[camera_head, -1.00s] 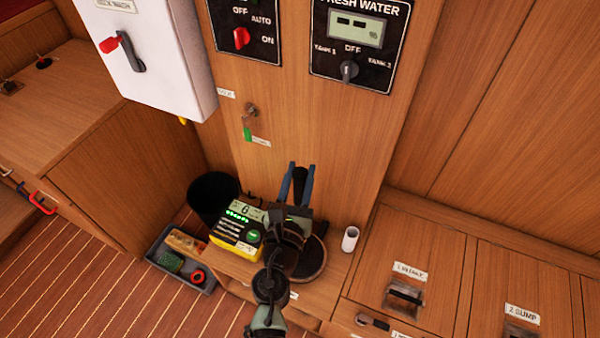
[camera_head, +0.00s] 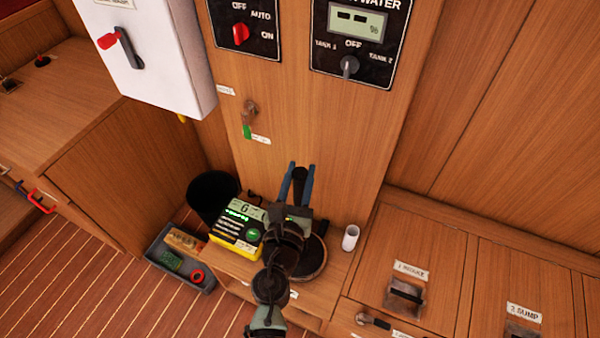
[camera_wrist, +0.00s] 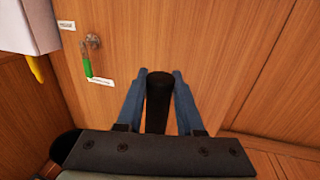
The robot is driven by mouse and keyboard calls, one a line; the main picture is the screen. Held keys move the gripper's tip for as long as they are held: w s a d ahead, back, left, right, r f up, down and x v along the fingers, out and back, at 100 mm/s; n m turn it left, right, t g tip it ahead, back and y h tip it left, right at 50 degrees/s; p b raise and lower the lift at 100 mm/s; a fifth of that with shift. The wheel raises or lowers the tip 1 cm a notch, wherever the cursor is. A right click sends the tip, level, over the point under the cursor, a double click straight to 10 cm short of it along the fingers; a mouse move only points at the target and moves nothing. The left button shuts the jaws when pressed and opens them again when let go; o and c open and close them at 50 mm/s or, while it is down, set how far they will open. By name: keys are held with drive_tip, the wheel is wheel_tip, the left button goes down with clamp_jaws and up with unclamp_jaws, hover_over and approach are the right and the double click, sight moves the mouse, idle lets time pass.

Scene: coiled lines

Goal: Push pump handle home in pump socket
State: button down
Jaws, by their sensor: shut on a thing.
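The pump handle (camera_head: 299,180) is a dark, thick bar held upright between the two blue fingers of my gripper (camera_head: 300,172). In the wrist view the dark handle (camera_wrist: 158,100) stands between the blue fingers of my gripper (camera_wrist: 160,80), which is shut on it. A dark round base (camera_head: 312,262), partly covered by my arm, stands on the wooden ledge below. The pump socket itself is hidden behind my gripper and wrist, so I cannot tell how deep the handle sits.
A yellow meter (camera_head: 238,228) stands close left of my wrist, and a white cup (camera_head: 350,238) to the right. A black bin (camera_head: 212,197) and a grey tray (camera_head: 180,260) lie farther left. A key with green tag (camera_head: 248,130) hangs on the panel behind.

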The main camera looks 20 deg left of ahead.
drive_tip(key=shift+c, duration=2.3)
unclamp_jaws()
drive_tip(key=shift+o, duration=0.3)
drive_tip(key=o, duration=0.3)
drive_tip(key=shift+o, duration=0.2)
wheel_tip(320, 180, up, 7)
drive_tip(key=p, duration=0.7)
drive_tip(key=shift+r, duration=0.1)
